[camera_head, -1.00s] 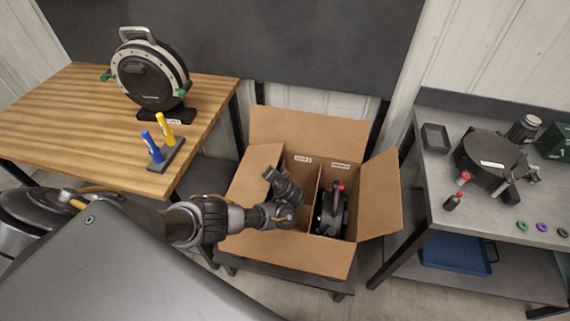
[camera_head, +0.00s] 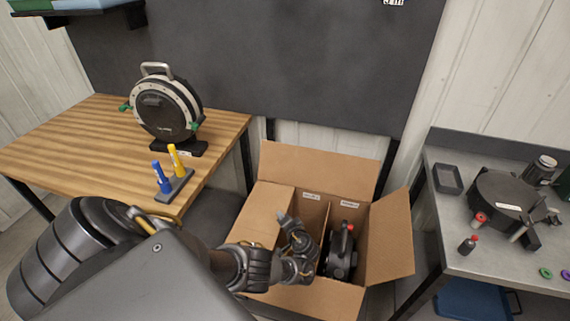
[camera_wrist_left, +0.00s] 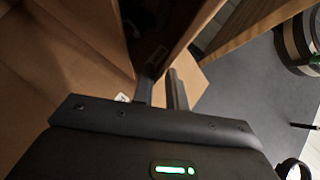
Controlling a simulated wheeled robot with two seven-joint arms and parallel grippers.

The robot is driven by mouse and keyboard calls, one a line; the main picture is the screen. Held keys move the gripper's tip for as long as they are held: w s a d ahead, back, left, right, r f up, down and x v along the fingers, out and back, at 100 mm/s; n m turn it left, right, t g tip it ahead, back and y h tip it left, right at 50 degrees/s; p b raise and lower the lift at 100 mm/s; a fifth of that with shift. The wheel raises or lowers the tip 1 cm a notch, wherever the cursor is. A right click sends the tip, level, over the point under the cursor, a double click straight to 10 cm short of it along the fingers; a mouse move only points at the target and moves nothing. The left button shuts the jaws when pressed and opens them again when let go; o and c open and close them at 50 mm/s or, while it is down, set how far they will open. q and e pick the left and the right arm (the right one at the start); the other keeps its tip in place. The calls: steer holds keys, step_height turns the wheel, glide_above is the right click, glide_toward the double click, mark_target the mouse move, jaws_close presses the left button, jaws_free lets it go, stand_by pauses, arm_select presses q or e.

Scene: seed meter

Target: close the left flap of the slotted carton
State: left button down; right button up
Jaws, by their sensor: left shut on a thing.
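The slotted carton (camera_head: 330,298) is open, with brown walls and a divider (camera_head: 324,232) between two labelled compartments. Its left flap (camera_head: 258,208) leans outward to the left. My left gripper (camera_head: 282,217) is at the carton's left side, by the inner edge of that flap. In the left wrist view its two fingers (camera_wrist_left: 162,92) are close together on a brown cardboard panel (camera_wrist_left: 168,32), which looks like the left flap. The exact contact is partly hidden. My right gripper is not in view.
The back flap (camera_head: 318,168) and right flap (camera_head: 391,236) stand open. A black device (camera_head: 341,258) sits in the right compartment. A wooden table (camera_head: 60,135) with a round seed meter (camera_head: 166,108) is at left, a grey bench (camera_head: 450,205) at right.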

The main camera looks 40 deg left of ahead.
arm_select(q)
steer(key=shift+s+a, duration=0.2)
steer(key=shift+a, duration=0.05)
steer(key=c, duration=1.6)
jaws_free()
steer(key=shift+f, duration=0.1)
steer(key=shift+c, duration=0.2)
steer(key=shift+w, duration=0.1)
steer(key=p+v, duration=0.3)
steer(key=v, duration=0.7)
steer(key=shift+d, duration=0.3)
steer(key=shift+c, duration=0.5)
